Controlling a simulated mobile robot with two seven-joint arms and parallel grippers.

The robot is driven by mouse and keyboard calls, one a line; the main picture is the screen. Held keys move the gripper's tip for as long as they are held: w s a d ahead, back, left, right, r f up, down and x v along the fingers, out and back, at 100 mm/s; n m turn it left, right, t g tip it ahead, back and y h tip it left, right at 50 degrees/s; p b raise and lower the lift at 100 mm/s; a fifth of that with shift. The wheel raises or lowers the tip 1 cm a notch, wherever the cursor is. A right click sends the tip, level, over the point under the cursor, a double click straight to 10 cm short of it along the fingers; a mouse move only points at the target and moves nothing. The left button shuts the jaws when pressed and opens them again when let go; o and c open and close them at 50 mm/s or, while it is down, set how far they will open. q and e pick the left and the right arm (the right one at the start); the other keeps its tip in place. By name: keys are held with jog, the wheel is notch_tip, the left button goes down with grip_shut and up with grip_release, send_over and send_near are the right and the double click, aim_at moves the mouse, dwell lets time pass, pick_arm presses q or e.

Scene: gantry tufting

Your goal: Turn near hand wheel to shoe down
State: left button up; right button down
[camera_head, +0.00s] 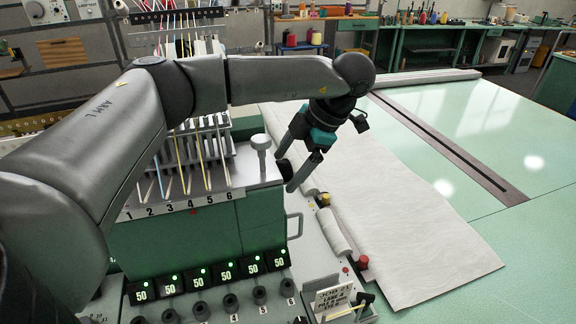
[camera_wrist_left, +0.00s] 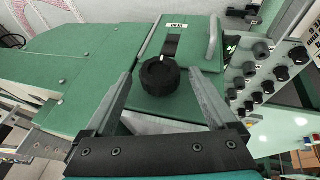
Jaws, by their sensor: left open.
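The near hand wheel is a black ribbed knob (camera_wrist_left: 159,76) on a green panel of the machine. In the head view a dark part of it (camera_head: 284,169) shows at the right side of the machine head, partly hidden. My left gripper (camera_head: 287,170) is open, with one finger on each side of the wheel. In the left wrist view the wheel appears between the two fingertips, with a visible gap on both sides; I cannot tell how deep the fingers reach around it. The shoe cannot be made out. My right gripper is not in view.
A grey handle (camera_wrist_left: 213,38) and a row of black knobs (camera_wrist_left: 238,85) are near the wheel. A white cloth (camera_head: 420,240) covers part of the green table (camera_head: 535,235). A white roller (camera_head: 333,232) lies along its edge.

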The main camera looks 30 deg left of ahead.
pick_arm(q)
jog(key=shift+a+f, duration=0.1)
jog(key=shift+f, duration=0.15)
jog(key=c, duration=1.4)
